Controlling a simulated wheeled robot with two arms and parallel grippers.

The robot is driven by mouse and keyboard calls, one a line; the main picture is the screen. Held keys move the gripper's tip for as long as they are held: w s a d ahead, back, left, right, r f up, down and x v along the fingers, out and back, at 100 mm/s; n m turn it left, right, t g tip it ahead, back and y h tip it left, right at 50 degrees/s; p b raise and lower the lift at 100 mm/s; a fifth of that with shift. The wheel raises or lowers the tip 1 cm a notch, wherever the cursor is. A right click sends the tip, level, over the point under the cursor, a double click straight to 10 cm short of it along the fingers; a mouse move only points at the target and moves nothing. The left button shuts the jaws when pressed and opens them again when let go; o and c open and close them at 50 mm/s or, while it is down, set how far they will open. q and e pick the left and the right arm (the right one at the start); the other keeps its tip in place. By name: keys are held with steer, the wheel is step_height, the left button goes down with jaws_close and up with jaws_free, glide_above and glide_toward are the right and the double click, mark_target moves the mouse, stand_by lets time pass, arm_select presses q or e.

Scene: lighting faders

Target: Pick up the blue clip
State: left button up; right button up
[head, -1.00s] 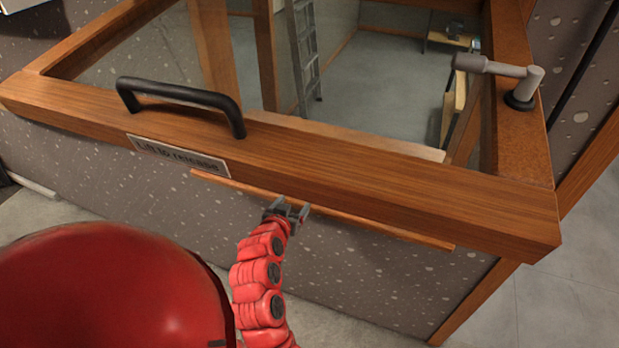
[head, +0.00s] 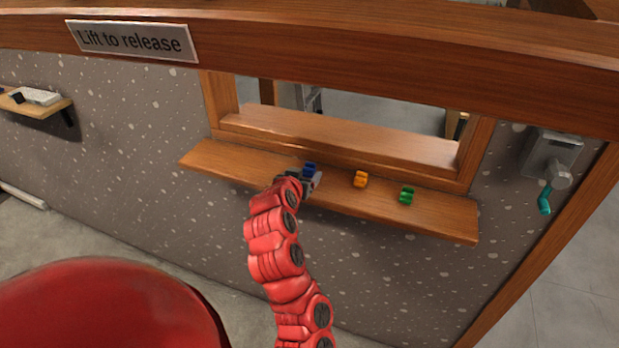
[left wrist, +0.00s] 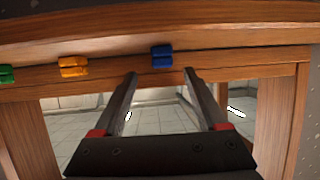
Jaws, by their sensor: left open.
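The small blue clip (head: 310,167) is on the wooden ledge below the window opening. My left gripper (head: 308,178) is at the ledge, right in front of the clip and partly covering it. In the left wrist view, the blue clip (left wrist: 162,56) appears just beyond the two fingertips (left wrist: 160,73), centred between them. The fingers are apart with nothing between them. I cannot tell whether either finger touches the clip. My right gripper is not in view.
A "Lift to release" beam (head: 330,45) crosses above. A latch box (head: 552,155) is on the right wall.

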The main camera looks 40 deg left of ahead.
mark_target(307, 169)
arm_select(q)
steer(key=shift+w+a, duration=0.1)
steer(key=shift+w, duration=0.3)
steer(key=shift+w+a+f+p, duration=0.2)
steer(key=shift+w+p, duration=0.1)
steer(key=shift+p, duration=0.2)
steer(key=p+x, duration=0.1)
steer(key=x, duration=0.2)
steer(key=shift+a+p, duration=0.15)
steer(key=shift+p, duration=0.25)
steer(key=shift+x, duration=0.75)
steer(key=shift+c, duration=0.3)
jaws_close()
